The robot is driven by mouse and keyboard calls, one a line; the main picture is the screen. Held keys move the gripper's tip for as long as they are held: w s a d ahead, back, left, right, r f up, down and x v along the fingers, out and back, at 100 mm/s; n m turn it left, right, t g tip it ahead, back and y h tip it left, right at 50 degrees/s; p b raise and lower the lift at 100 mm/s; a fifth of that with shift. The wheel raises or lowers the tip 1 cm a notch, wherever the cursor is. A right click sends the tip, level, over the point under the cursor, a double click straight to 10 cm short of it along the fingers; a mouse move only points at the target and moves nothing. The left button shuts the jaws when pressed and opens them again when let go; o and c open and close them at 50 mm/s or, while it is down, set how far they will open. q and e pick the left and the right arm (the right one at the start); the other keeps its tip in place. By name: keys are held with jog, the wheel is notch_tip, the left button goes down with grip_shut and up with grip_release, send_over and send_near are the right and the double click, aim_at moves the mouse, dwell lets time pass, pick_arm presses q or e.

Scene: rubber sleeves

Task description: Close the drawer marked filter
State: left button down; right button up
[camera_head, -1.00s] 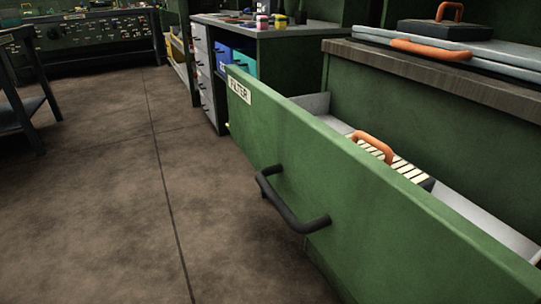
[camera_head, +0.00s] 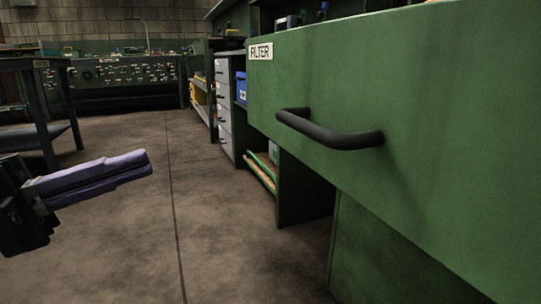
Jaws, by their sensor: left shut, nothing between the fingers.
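The green drawer (camera_head: 430,150) marked FILTER fills the right side of the head view. It stands out from the green cabinet, and its inside is hidden from this low viewpoint. Its white FILTER label (camera_head: 260,51) is at the upper left of the front. A black bar handle (camera_head: 330,131) is fixed across the front. My left gripper (camera_head: 148,160) is at the lower left with purple fingers shut together and empty. It is well to the left of the handle, apart from the drawer, above the floor. My right gripper is not in view.
A dark table (camera_head: 38,100) stands at the left. Grey drawers (camera_head: 223,110) and a blue bin (camera_head: 241,88) are in the bench beyond the label. A workbench with a control panel (camera_head: 115,72) is at the back. The brown floor (camera_head: 130,240) between is clear.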

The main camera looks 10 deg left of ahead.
aim_at(281, 120)
pick_arm(q)
jog(key=b+x, duration=0.3)
jog(key=x, duration=1.1)
jog(key=shift+s+r, duration=0.1)
jog(key=shift+s, duration=0.05)
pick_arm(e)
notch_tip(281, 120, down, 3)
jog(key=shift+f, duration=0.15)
